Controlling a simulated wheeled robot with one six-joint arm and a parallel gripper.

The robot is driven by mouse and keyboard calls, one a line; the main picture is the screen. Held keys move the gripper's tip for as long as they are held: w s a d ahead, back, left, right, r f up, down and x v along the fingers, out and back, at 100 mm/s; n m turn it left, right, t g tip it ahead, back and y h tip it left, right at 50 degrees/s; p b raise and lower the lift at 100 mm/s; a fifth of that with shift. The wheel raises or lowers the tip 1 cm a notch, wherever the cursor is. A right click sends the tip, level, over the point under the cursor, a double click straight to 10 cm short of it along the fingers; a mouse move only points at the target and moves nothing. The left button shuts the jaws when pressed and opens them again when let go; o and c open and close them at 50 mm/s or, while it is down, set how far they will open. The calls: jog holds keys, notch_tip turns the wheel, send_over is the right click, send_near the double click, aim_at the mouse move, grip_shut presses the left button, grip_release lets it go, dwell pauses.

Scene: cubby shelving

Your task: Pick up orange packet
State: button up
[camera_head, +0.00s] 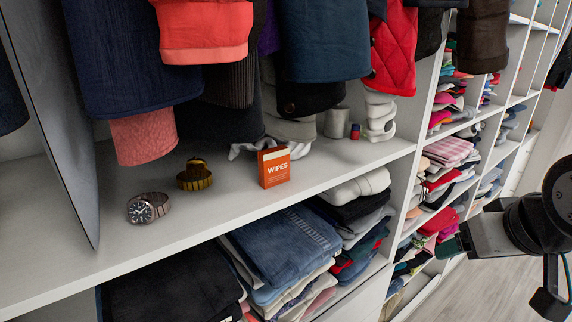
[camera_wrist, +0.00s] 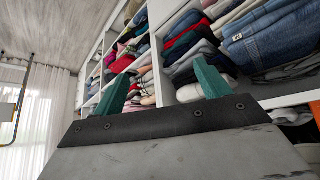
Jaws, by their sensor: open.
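The orange packet (camera_head: 274,168), marked "WIPES", stands upright near the front edge of the white shelf in the head view. It has an orange front and a paler top. My gripper (camera_head: 449,248) is at the right in the head view, well apart from the packet and lower than it, in front of the folded clothes. In the wrist view its two green fingers (camera_wrist: 162,88) are spread apart with nothing between them.
Left of the packet on the shelf (camera_head: 215,219) are a brown-gold bracelet-like item (camera_head: 194,175) and a wristwatch (camera_head: 148,208). Clothes (camera_head: 320,40) hang above and behind. A vertical divider (camera_head: 413,140) stands right of the packet.

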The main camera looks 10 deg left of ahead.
aim_at(269, 155)
jog(key=w+a+r+n+t+y, duration=0.2)
jog(key=w+a+y, duration=0.1)
jog(key=a, duration=0.5)
jog(key=w+a+r+n+t+y, duration=0.2)
jog(key=w+a+y, duration=0.1)
jog(key=a, duration=0.5)
jog(key=s+a+r+n+y, duration=0.1)
jog(key=a+y, duration=0.1)
jog(key=a, duration=0.2)
jog(key=s+a+r+n+y, duration=0.1)
jog(key=a+y, duration=0.1)
jog(key=a, duration=0.2)
jog(key=s+a+r+n+t+y, duration=0.1)
jog(key=a+r+y, duration=0.1)
jog(key=a, duration=0.2)
jog(key=shift+s+r, duration=0.1)
jog(key=shift+s, duration=0.05)
jog(key=x, duration=0.8)
jog(key=shift+s+a+r, duration=0.1)
jog(key=shift+s+a, duration=0.15)
jog(key=shift+s, duration=0.1)
jog(key=c, duration=1)
